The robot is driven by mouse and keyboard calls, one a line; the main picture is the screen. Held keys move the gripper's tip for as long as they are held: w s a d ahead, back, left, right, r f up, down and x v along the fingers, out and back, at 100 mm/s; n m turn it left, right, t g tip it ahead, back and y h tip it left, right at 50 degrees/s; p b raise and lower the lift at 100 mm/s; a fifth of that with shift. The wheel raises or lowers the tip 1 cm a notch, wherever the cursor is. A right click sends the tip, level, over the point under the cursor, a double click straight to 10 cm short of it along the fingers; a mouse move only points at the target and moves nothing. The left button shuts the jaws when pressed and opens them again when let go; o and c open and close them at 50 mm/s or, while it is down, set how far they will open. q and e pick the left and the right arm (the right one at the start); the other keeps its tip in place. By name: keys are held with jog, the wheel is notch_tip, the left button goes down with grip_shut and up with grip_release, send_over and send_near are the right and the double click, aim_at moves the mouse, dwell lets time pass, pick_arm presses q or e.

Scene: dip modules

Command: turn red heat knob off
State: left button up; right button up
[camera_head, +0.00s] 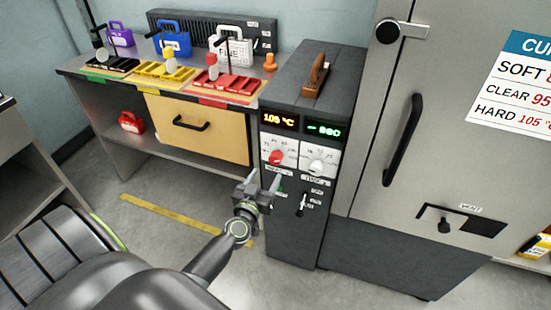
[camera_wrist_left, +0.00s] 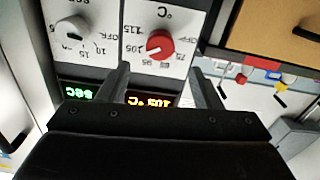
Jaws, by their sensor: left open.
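The red heat knob (camera_head: 276,157) sits on a white dial plate on the front of the grey control cabinet, under an orange display (camera_head: 281,120) reading 105 °C. In the left wrist view the red knob (camera_wrist_left: 159,44) appears upside down, its pointer toward the 105 mark; an OFF mark is on the dial. My left gripper (camera_head: 262,183) is open, in front of the cabinet and a little below the knob. In the wrist view its fingers (camera_wrist_left: 160,82) are apart with nothing between them, and the knob lies beyond them. My right gripper is not in view.
A white knob (camera_head: 317,167) and a green display (camera_head: 325,130) are beside the red knob. A toggle lever (camera_head: 301,205) is below. A bench with a yellow drawer (camera_head: 198,128) stands left, a large oven door (camera_head: 460,130) right. Floor in front is clear.

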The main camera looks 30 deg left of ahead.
aim_at(274, 160)
pick_arm(q)
jog(key=b+x, duration=0.1)
jog(key=x, duration=0.8)
jog(key=shift+w, duration=0.1)
jog(key=c, duration=1)
